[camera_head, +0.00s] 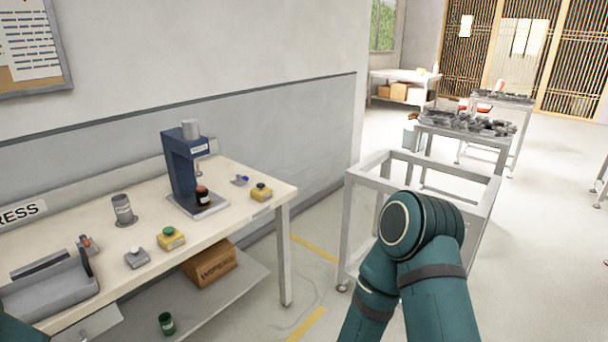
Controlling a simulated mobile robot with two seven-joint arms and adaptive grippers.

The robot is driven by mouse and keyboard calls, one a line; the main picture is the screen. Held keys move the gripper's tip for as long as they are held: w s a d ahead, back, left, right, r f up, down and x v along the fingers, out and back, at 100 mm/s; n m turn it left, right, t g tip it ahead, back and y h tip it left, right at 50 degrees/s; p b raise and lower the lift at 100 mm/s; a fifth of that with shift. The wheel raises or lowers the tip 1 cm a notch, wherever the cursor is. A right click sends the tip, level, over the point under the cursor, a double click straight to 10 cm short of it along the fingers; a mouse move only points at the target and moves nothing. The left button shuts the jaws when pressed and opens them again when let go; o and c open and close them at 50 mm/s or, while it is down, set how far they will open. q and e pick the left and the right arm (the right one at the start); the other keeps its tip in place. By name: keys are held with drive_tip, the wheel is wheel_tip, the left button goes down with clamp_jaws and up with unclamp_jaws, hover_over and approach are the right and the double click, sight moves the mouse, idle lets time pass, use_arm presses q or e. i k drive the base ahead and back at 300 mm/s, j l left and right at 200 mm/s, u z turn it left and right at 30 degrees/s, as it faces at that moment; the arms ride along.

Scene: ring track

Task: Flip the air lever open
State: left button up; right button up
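A small grey fitting with a blue part (240,180) sits at the back right of the workbench, just right of the blue press (186,165). It looks like the air lever, but it is too small to tell which way it is turned. The press has a grey cylinder on top and a dark piece with a red-brown top (202,195) on its base plate. Neither of my grippers shows. My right arm's teal links fill the lower right, and a bit of teal shows in the bottom left corner.
The workbench (245,215) also carries a yellow box with a black button (261,192), a yellow box with a green button (171,238), a grey cylinder (123,210) and a grey tray (45,300). An empty metal frame (350,215) stands to the right.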

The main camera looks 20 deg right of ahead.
sight(238, 176)
drive_tip(key=z, duration=0.2)
drive_tip(key=i+l+z, duration=0.15)
drive_tip(key=i, duration=0.6)
drive_tip(key=i+l+z, duration=0.15)
drive_tip(key=i+l, duration=0.15)
drive_tip(key=i, duration=0.45)
drive_tip(key=i+l+z, duration=0.1)
drive_tip(key=i, duration=0.7)
